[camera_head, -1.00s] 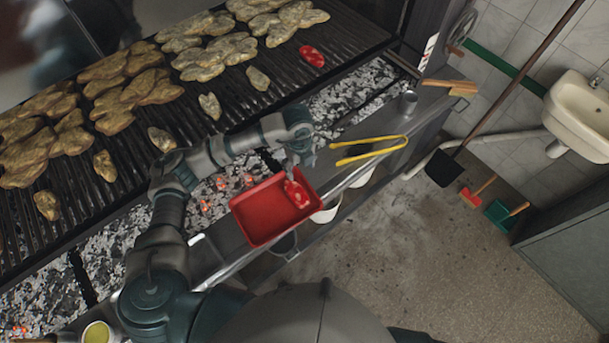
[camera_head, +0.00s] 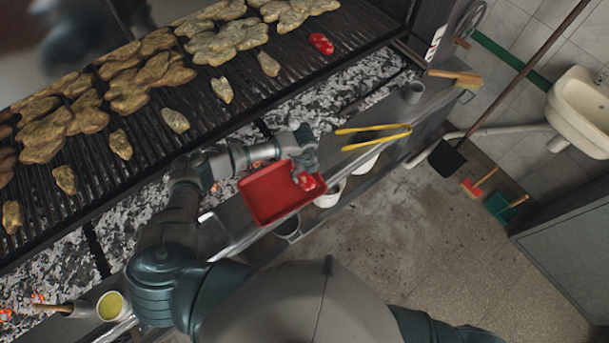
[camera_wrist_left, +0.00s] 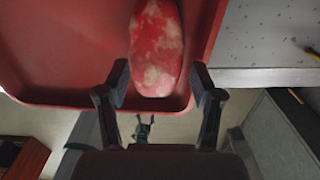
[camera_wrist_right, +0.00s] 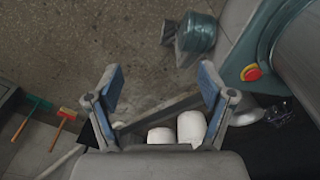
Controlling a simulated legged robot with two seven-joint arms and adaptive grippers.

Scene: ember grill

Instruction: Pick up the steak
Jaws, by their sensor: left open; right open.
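A raw red steak with pale marbling (camera_head: 309,182) lies at the right end of a red tray (camera_head: 262,196). In the left wrist view the steak (camera_wrist_left: 157,45) lies over the tray's rim side, between and just ahead of the open fingers of my left gripper (camera_wrist_left: 159,88). In the head view my left gripper (camera_head: 306,168) is at the steak and partly covers it. I cannot tell whether the fingers touch it. A second red steak (camera_head: 321,43) lies on the grill. My right gripper (camera_wrist_right: 162,90) is open and empty above the floor in the right wrist view.
The grill (camera_head: 200,110) holds several cooked pieces. Glowing charcoal is close behind the tray. White containers (camera_head: 330,193) stand below the shelf.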

